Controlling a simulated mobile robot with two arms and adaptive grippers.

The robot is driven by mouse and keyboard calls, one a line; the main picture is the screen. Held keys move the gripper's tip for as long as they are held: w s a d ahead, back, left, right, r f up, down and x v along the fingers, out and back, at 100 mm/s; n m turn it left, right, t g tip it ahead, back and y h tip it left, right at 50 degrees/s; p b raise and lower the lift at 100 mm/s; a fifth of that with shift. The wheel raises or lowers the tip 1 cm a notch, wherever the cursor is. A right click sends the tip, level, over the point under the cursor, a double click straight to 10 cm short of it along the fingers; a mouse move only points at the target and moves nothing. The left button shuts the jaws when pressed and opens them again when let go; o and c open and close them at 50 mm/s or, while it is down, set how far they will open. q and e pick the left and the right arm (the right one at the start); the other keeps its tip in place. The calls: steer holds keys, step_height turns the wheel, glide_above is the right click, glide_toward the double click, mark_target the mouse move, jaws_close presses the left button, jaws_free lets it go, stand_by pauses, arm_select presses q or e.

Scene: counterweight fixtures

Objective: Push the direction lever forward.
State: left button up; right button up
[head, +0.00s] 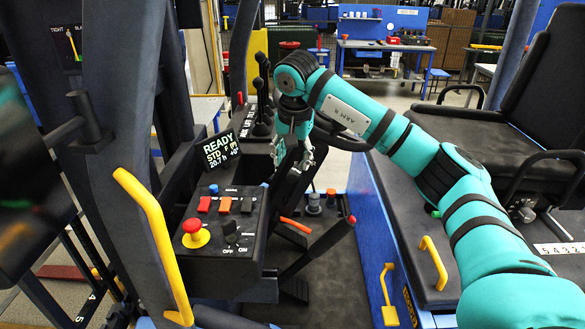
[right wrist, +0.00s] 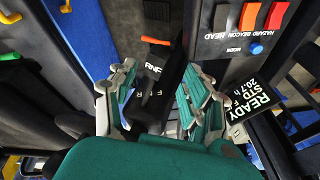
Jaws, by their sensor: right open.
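In the head view my gripper hides most of that spot. The display (head: 221,149) shows READY, STD and F. My left gripper is not in view.
A red emergency button (head: 192,226) on a yellow base and several rocker switches (head: 225,204) sit on the console. Black levers (head: 263,90) rise farther back. A yellow grab bar (head: 155,240) is at left; the seat (head: 500,120) is at right.

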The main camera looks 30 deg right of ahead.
steer(key=v, duration=0.7)
stand_by(0.4)
